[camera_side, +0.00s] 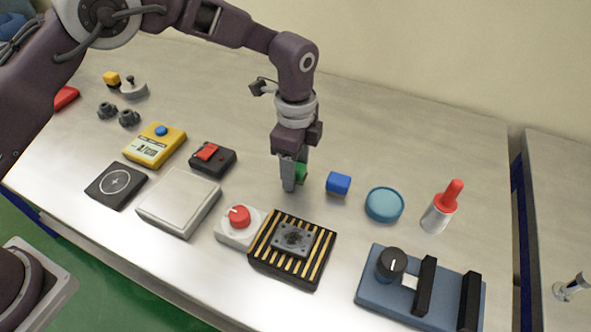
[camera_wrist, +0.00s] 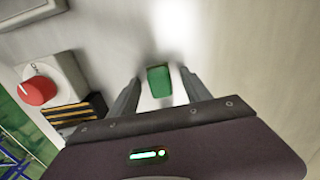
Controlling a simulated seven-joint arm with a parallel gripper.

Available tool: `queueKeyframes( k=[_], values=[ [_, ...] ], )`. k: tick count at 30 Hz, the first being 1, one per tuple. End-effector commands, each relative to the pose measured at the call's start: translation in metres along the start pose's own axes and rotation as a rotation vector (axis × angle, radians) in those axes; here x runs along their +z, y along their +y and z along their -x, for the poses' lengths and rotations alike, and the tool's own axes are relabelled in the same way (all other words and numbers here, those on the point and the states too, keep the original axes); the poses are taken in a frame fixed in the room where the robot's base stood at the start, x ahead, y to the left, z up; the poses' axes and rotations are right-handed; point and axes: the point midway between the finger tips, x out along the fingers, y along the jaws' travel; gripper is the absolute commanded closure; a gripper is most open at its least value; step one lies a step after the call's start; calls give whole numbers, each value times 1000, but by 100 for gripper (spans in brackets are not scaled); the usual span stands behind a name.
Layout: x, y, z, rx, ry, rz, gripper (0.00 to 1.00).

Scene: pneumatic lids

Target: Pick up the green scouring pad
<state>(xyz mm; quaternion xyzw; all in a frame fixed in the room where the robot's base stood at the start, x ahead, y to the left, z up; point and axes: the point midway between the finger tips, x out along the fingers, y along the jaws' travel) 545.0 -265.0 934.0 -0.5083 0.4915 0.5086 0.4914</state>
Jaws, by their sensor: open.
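The green scouring pad (camera_wrist: 159,81) is a small green block on the table. In the wrist view it shows between the two fingers of my gripper (camera_wrist: 160,92), with a gap on each side. In the side view the pad (camera_side: 301,172) is partly hidden behind the fingers of my gripper (camera_side: 293,182), which point down close to the table. My gripper is open. I cannot tell whether its fingertips touch the table.
A blue block (camera_side: 338,184) and a teal round dish (camera_side: 384,205) lie to the right. A striped black block with a grey plate (camera_side: 292,240) and a red-knob box (camera_side: 239,226) stand nearer the front. A red switch box (camera_side: 212,158) is to the left. Behind is clear table.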

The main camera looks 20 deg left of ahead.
Motion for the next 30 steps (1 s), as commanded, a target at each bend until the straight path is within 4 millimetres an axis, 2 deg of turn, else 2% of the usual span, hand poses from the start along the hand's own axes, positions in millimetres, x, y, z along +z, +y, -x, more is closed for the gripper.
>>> queueKeyframes(
  k=[5, 6, 14, 23, 26, 30],
  values=[
    [0, 0, -1, -1, 0, 1, 44],
    [0, 0, 0, -1, 0, 1, 48],
    [0, 0, 0, -1, 0, 1, 99],
    [0, -1, 4, -3, 2, 1, 100],
    [0, -2, 24, -6, 3, 2, 100],
    [0, -1, 61, -5, 3, 2, 100]
  ],
)
